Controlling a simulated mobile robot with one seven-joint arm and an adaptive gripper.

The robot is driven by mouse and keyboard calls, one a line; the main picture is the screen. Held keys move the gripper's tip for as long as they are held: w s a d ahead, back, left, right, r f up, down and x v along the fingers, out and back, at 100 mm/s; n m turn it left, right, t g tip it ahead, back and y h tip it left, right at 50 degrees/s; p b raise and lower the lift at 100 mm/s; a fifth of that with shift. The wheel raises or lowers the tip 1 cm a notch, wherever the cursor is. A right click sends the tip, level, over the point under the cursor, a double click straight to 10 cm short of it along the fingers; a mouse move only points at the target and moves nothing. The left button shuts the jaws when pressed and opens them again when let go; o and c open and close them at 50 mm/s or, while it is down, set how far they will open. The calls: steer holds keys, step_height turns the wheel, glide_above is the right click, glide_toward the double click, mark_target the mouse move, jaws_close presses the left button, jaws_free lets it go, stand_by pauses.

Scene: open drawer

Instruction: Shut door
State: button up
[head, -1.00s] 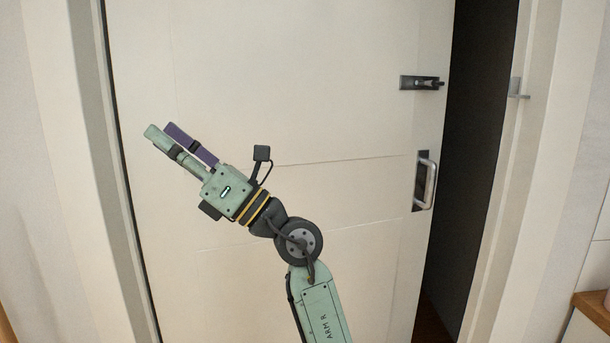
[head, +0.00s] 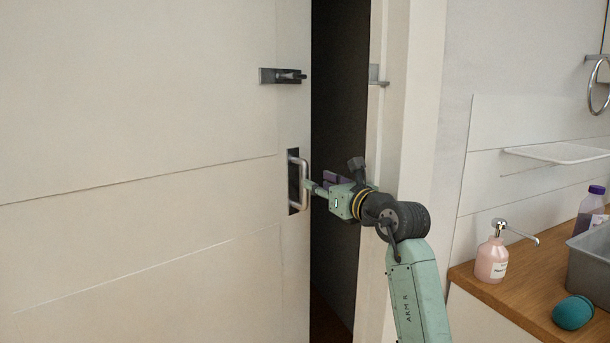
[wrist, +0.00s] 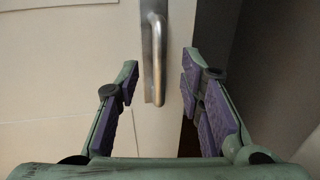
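The white door (head: 150,180) fills the left of the head view and stands ajar, with a dark gap (head: 338,110) between its right edge and the frame (head: 385,120). A silver pull handle (head: 302,184) is on a dark plate near that edge, and a latch (head: 283,76) is above it. My gripper (head: 313,187) points left at the handle, in front of the gap. In the wrist view my gripper (wrist: 158,85) is open, its purple-padded fingers spread apart. The handle (wrist: 158,60) reaches down between the fingertips; I cannot tell whether they touch it.
A wooden counter (head: 510,285) at right holds a pink soap dispenser (head: 492,258), a teal ball (head: 573,312), a grey basin (head: 592,255) and a purple-capped bottle (head: 591,211). A white shelf (head: 565,152) is on the wall. A small catch (head: 377,76) sticks out from the frame.

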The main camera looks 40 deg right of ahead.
mark_target(307, 177)
steer(key=w, duration=0.2)
steer(key=w+p, duration=0.1)
steer(key=w, duration=0.4)
steer(key=shift+w+d+p, duration=0.2)
steer(key=shift+d+p, duration=0.1)
steer(key=shift+d, duration=0.1)
steer(key=shift+c, duration=0.4)
jaws_close()
